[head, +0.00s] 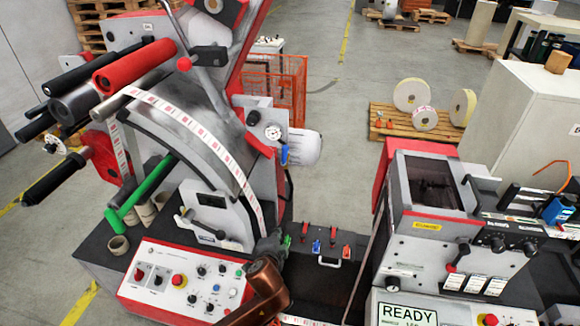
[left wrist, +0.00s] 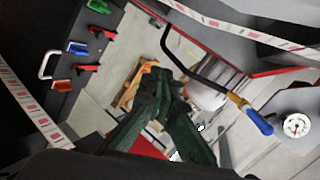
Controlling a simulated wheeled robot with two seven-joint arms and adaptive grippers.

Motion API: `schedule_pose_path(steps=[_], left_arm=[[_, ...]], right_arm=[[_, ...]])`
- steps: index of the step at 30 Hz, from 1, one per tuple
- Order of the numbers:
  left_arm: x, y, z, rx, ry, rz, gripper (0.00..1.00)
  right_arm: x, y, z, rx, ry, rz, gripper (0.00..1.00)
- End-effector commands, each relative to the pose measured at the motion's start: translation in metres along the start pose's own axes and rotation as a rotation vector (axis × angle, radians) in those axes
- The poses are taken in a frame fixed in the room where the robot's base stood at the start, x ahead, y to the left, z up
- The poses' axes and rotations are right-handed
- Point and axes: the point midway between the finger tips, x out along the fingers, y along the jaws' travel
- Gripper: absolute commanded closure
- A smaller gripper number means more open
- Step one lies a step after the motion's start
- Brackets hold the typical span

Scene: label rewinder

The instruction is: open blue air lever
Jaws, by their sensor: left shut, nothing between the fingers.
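The blue air lever (head: 284,155) hangs below the round pressure gauge (head: 273,132) on the rewinder's frame in the head view. In the left wrist view, the blue lever (left wrist: 258,122) sits on a brass valve at right, beside the gauge (left wrist: 296,126). My left gripper (head: 277,239) is below the lever in the head view, beside the rewinder's lower frame, and apart from it. In the left wrist view its dark fingers (left wrist: 156,84) meet at the tips with nothing between them. My right gripper is not in view.
A dark panel (head: 318,273) with small red and blue levers (head: 316,245) and a white handle (head: 329,263) lies right of my left gripper. A black bent rod (left wrist: 190,68) runs near the valve. A printed label strip (head: 205,138) crosses the rewinder.

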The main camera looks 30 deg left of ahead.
Motion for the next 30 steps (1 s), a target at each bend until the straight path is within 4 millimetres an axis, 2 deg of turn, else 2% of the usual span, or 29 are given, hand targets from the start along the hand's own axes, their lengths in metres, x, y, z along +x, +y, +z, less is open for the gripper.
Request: schedule_pose_path(steps=[1, 3, 6, 9, 13, 17, 28, 30], left_arm=[[0.0, -0.044, -0.027, 0.096, 0.038, -0.109, 1.0], [-0.005, -0.089, -0.056, 0.208, 0.068, -0.235, 1.0], [-0.016, -0.134, -0.086, 0.325, 0.089, -0.369, 1.0], [-0.025, -0.159, -0.103, 0.393, 0.096, -0.449, 1.0], [-0.024, -0.171, -0.11, 0.42, 0.096, -0.48, 1.0], [-0.011, -0.177, -0.113, 0.42, 0.095, -0.48, 1.0], [0.055, -0.21, -0.127, 0.417, 0.095, -0.478, 1.0], [0.064, -0.215, -0.123, 0.419, 0.092, -0.476, 1.0]], right_arm=[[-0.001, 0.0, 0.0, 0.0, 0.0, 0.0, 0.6], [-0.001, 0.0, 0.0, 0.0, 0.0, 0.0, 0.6], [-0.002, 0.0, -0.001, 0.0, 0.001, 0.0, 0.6], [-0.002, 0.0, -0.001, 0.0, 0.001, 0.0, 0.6], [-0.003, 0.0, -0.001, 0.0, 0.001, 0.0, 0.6], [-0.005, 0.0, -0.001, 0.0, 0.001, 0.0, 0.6], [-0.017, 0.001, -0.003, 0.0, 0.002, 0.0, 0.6], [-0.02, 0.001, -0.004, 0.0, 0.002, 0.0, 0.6]])
